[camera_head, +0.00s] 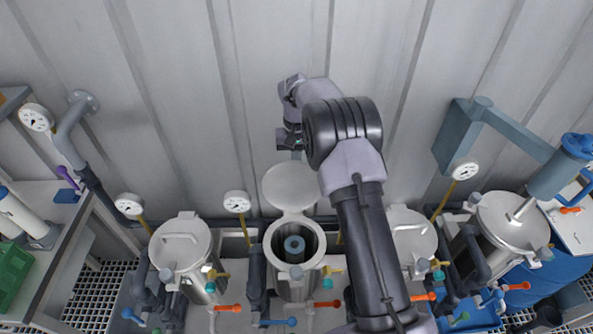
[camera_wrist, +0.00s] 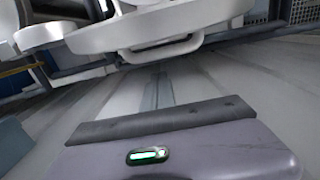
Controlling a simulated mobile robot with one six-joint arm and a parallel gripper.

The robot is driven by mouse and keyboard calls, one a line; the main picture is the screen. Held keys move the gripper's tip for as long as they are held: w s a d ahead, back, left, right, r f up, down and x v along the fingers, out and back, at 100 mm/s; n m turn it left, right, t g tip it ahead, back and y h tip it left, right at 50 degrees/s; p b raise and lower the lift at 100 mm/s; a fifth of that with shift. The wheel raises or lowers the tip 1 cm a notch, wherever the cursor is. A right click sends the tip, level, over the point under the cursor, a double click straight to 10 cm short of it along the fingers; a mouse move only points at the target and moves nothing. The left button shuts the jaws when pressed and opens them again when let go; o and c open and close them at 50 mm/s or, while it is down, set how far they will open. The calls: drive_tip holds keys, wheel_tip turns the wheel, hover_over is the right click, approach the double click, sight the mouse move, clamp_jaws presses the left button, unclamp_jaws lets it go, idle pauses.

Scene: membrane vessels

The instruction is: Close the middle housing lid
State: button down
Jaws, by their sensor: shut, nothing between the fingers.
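The middle housing (camera_head: 295,274) stands open, with a dark blue-grey cylinder (camera_head: 294,243) inside it. Its round pale lid (camera_head: 290,187) is swung up and back on the wall side, hinged at the housing's rear rim. My gripper (camera_head: 297,155) is just behind the raised lid, between it and the wall, with its fingers shut and empty. In the wrist view a pale lid (camera_wrist: 150,32) with a bar handle (camera_wrist: 160,50) shows close ahead of my gripper (camera_wrist: 163,90). I cannot tell whether they touch.
Closed housings stand to the left (camera_head: 181,245) and right (camera_head: 411,235), the right one partly hidden by my arm. A larger lidded vessel (camera_head: 512,222) stands farther right. A pressure gauge (camera_head: 237,201) rises left of the open lid. The ribbed wall (camera_head: 180,90) is close behind.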

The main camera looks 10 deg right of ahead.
sight(293, 182)
drive_tip(key=shift+s+a+r, duration=0.1)
drive_tip(key=shift+s+r, duration=0.1)
drive_tip(key=shift+s, duration=0.25)
drive_tip(key=shift+s+a+r, duration=0.1)
drive_tip(key=shift+s+r, duration=0.05)
drive_tip(key=shift+s, duration=0.3)
drive_tip(key=shift+s+b, duration=0.1)
drive_tip(key=shift+b, duration=0.7)
